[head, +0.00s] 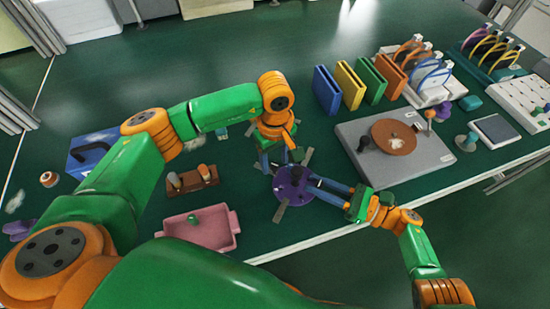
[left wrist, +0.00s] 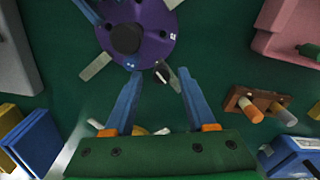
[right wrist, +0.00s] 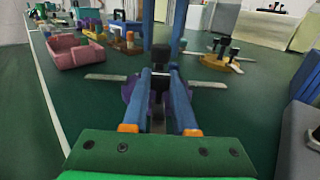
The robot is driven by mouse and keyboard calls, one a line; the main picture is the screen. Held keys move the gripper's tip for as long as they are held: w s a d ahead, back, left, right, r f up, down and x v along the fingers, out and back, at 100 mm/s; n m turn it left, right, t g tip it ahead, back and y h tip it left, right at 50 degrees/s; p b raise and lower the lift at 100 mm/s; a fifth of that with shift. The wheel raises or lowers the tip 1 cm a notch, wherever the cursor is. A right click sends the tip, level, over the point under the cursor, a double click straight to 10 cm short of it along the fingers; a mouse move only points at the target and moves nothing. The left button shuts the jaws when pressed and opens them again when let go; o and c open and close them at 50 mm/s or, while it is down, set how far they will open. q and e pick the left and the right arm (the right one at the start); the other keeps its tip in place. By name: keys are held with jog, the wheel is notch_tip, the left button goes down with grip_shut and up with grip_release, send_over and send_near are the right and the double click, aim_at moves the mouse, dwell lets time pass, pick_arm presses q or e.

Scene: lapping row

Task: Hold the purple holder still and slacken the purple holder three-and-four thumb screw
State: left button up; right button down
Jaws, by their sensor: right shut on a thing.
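The purple holder (head: 291,180), a round disc with grey strips sticking out around it, lies on the green table. Its black central knob (left wrist: 126,38) shows in the left wrist view. My right gripper (head: 312,183) reaches in from the right and is shut on a dark upright part (right wrist: 158,82), apparently that knob. My left gripper (head: 279,165) points down at the holder's rim.
A pink tray (head: 202,232) and a brown block with pegs (head: 192,180) are left of the holder. A grey plate with a brown disc (head: 393,137) stands to the right. Coloured upright boards (head: 352,84) stand behind it. The table's front edge is close to the holder.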

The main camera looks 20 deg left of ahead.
pick_arm(q)
grip_shut()
jog(key=n, duration=0.4)
jog(key=shift+n, duration=0.4)
jog(key=n, duration=0.4)
jog(key=shift+n, duration=0.3)
jog(key=n, duration=0.4)
jog(key=shift+d, duration=0.1)
jog(key=shift+n, duration=2.1)
pick_arm(e)
jog(key=shift+a, duration=0.1)
